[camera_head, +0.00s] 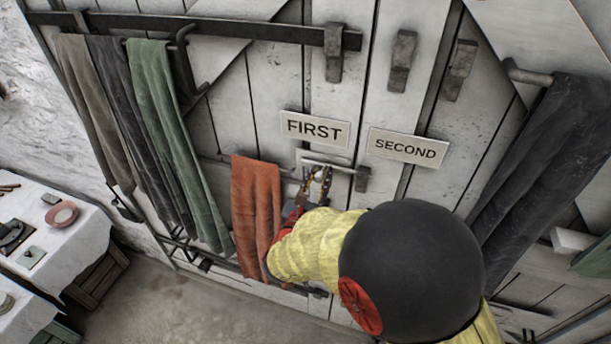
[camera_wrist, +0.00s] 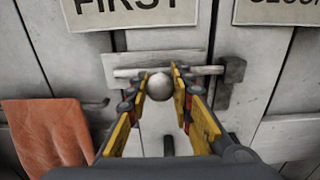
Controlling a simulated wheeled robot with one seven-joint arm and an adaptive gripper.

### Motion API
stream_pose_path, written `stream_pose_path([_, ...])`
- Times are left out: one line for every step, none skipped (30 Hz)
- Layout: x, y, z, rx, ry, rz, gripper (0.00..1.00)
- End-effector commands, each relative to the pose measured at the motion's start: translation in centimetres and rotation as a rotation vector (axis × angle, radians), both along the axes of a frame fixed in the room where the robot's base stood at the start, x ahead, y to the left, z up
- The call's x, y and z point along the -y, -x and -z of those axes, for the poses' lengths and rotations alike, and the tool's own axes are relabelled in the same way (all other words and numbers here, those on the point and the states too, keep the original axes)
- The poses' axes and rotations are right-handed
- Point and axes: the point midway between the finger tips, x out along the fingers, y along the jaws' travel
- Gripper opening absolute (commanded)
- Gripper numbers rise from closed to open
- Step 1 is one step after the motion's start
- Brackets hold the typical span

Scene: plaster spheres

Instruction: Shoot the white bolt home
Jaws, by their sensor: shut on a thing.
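The white bolt (camera_head: 335,165) is mounted on the pale plank door, just below the FIRST sign (camera_head: 314,129). In the wrist view its pale bar (camera_wrist: 205,70) lies level across a plate, with a round knob (camera_wrist: 159,88) hanging in front. My gripper (camera_wrist: 160,76) is shut on this knob, one yellow-padded finger on each side. In the head view my gripper (camera_head: 318,180) reaches the bolt from below. A dark grey keeper (camera_wrist: 230,82) stands at the bar's right end. I cannot tell how deep the bar's tip sits in it.
The SECOND sign (camera_head: 407,148) is to the right. An orange cloth (camera_head: 256,210) hangs close left of my gripper. More cloths hang at the left (camera_head: 160,115) and right (camera_head: 535,150). A table (camera_head: 75,240) stands at the lower left.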

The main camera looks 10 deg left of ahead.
Motion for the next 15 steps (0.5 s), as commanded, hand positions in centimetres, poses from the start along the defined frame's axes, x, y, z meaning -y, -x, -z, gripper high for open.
stream_pose_path([0.41, 0.08, 0.07, 0.0, 0.0, 0.001, 0.0])
stream_pose_path([0.54, 0.1, 0.07, 0.0, 0.0, 0.001, 0.0])
stream_pose_path([0.64, 0.11, 0.07, 0.0, 0.001, 0.001, 0.0])
stream_pose_path([0.68, 0.12, 0.07, -0.001, 0.001, 0.001, 0.0])
stream_pose_path([0.7, 0.13, 0.08, -0.001, 0.001, 0.001, 0.0])
stream_pose_path([0.7, 0.13, 0.08, -0.001, 0.001, 0.002, 0.0])
stream_pose_path([0.7, 0.13, 0.08, -0.001, 0.001, 0.002, 0.0])
stream_pose_path([0.71, 0.13, 0.08, -0.001, 0.001, 0.002, 0.0])
stream_pose_path([0.73, 0.12, 0.09, -0.001, 0.001, 0.003, 0.0])
stream_pose_path([0.74, 0.12, 0.1, -0.001, 0.002, 0.003, 0.0])
stream_pose_path([0.75, 0.12, 0.1, -0.001, 0.002, 0.003, 0.0])
stream_pose_path([0.76, 0.11, 0.11, -0.002, 0.002, 0.003, 0.24])
stream_pose_path([0.76, 0.11, 0.11, -0.002, 0.002, 0.003, 0.26])
stream_pose_path([0.75, 0.11, 0.11, -0.002, 0.002, 0.003, 0.28])
stream_pose_path([0.74, 0.11, 0.11, -0.002, 0.002, 0.003, 0.3])
